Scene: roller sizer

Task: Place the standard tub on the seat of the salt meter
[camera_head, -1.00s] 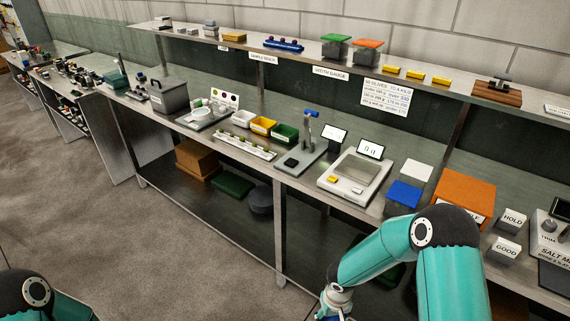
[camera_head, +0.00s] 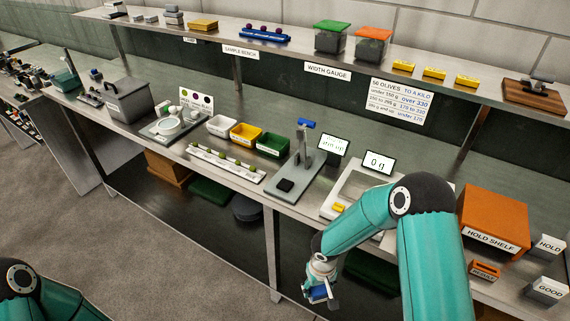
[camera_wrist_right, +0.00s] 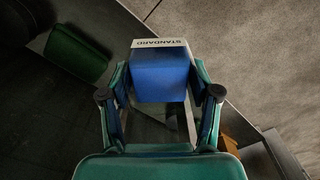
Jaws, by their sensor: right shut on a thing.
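The standard tub (camera_wrist_right: 161,82) is a blue box with a white edge marked STANDARD, seen in the right wrist view. My right gripper (camera_wrist_right: 162,98) is shut on it, with one finger on each side. In the head view the right gripper (camera_head: 322,287) hangs in front of the bench, and a small part of the blue tub (camera_head: 319,293) shows at its tip. The salt meter and its seat are not in view now. Of my left arm only a link shows at the bottom left; its gripper is out of view.
An orange hold shelf (camera_head: 493,212), a HOLD block (camera_head: 546,246) and a GOOD block (camera_head: 545,290) stand at the bench's right end. A scale display (camera_head: 378,163) reads 0 g. A green box (camera_head: 373,272) lies under the bench. Open floor lies in front.

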